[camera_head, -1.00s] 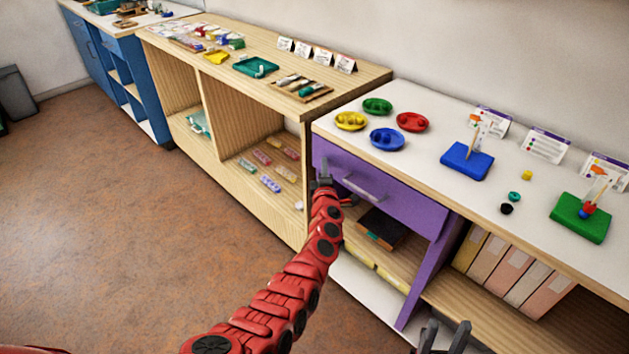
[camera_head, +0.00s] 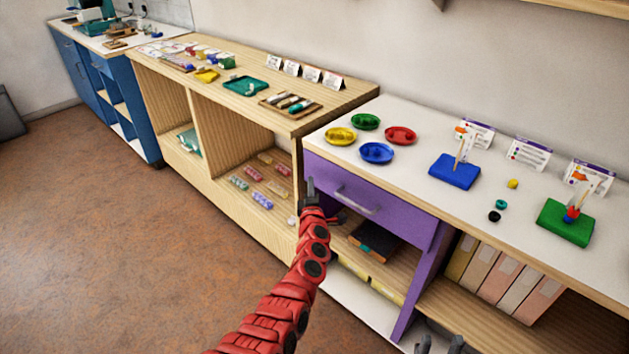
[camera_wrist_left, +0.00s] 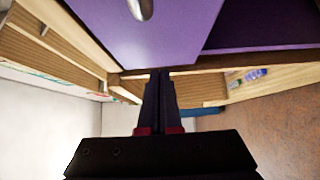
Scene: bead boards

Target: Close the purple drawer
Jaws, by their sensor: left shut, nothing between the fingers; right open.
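The purple drawer (camera_head: 385,212) is under the white counter top, with a grey bar handle (camera_head: 356,201) on its front. Its front looks close to the cabinet; I cannot tell whether a gap is left. My left gripper (camera_head: 311,184) is shut and empty, at the left end of the drawer front, left of the handle; contact is unclear. In the left wrist view the shut fingers (camera_wrist_left: 159,78) point at the edge of the purple drawer front (camera_wrist_left: 150,35), with part of the handle (camera_wrist_left: 140,8) at the top. My right gripper (camera_head: 438,346) is open at the bottom edge, partly cut off.
The white counter (camera_head: 410,170) holds coloured dishes, a blue board (camera_head: 455,171), a green board (camera_head: 565,222), beads and cards. A wooden shelf unit (camera_head: 215,115) adjoins on the left. Below the drawer is an open shelf with a dark box (camera_head: 373,240). Floor in front is clear.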

